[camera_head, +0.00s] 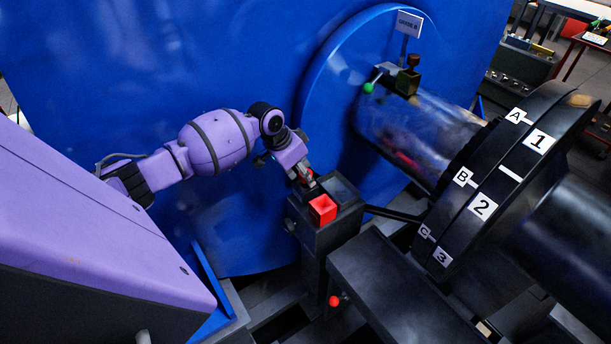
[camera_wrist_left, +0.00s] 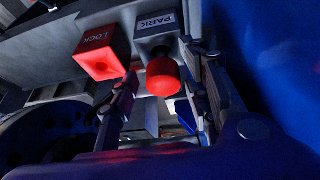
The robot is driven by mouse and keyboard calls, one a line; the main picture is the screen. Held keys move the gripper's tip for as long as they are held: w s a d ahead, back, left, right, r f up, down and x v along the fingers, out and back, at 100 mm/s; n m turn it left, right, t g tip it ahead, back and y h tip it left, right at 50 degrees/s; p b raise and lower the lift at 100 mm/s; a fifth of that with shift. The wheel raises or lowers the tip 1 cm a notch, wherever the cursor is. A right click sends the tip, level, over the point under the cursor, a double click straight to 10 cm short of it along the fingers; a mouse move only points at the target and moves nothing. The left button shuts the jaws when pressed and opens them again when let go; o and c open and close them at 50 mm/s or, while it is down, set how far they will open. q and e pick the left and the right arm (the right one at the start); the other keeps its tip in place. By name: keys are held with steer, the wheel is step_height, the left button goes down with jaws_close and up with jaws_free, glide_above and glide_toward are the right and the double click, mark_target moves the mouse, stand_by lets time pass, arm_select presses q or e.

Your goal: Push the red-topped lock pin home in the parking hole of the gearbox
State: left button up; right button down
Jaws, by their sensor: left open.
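The lock pin's round red top (camera_wrist_left: 163,78) shows in the left wrist view, in front of the grey socket labelled PARK (camera_wrist_left: 157,35). A short grey part shows between the top and the socket; how deep the pin sits cannot be told. My left gripper (camera_wrist_left: 160,100) is open, its fingers on either side below the red top, with no clear grip on it. In the head view my left gripper (camera_head: 305,178) is at the socket post, and the pin is mostly hidden there. The red square LOCK socket (camera_head: 322,208) is beside it, also in the wrist view (camera_wrist_left: 100,52). My right gripper is out of view.
A large blue panel (camera_head: 120,70) stands behind my arm. A green-knobbed lever (camera_head: 369,88) is above; a red knob (camera_head: 334,300) is low in front.

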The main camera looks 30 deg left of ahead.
arm_select(q)
steer(key=v, duration=1)
steer(key=shift+s+r, duration=0.15)
steer(key=shift+r, duration=0.15)
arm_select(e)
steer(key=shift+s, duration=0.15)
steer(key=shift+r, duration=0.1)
arm_select(q)
steer(key=s+a+p, duration=0.3)
steer(key=s+a, duration=0.1)
steer(key=s, duration=0.7)
steer(key=shift+a, duration=0.3)
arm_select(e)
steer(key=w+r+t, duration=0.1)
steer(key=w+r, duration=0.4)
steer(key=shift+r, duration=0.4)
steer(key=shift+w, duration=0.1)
